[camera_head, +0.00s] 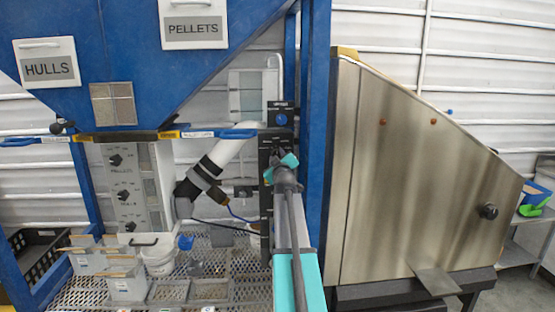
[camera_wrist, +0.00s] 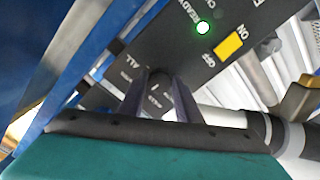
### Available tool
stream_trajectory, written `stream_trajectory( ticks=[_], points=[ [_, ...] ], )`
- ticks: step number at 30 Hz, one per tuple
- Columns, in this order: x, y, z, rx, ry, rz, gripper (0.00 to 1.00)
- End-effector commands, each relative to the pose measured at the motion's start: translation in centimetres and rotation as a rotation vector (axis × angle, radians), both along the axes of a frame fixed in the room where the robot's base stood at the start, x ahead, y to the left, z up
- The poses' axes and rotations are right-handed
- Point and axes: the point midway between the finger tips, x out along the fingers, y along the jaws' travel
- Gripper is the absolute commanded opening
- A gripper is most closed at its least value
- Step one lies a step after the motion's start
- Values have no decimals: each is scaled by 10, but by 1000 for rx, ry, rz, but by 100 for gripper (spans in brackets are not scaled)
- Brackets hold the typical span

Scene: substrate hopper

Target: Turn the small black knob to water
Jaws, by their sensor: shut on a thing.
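The small black knob (camera_wrist: 159,98) sits on a black control panel (camera_wrist: 185,55), between my gripper's fingers in the wrist view. A small pale mark shows on it. My gripper (camera_wrist: 159,80) is shut on the knob, with one dark finger on each side. Labels around the knob include "ALL"; the others are too small or tilted to read surely. In the head view my gripper (camera_head: 281,160) reaches the tall black panel (camera_head: 266,190) beside the blue post, and the arm hides the knob there.
The panel also carries a lit green light (camera_wrist: 203,28) by "READY" and a yellow switch (camera_wrist: 229,45) by "ON" and "OFF". A blue post (camera_head: 315,130) and a steel hopper (camera_head: 420,180) stand to the right. A white pipe (camera_head: 232,148) runs close on the left.

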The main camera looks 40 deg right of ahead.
Motion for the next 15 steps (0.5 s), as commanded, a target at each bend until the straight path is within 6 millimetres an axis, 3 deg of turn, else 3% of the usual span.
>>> stream_trajectory(
  ticks=[15],
  points=[
    [1,0,-2,268,-226,0,8]
  ],
)
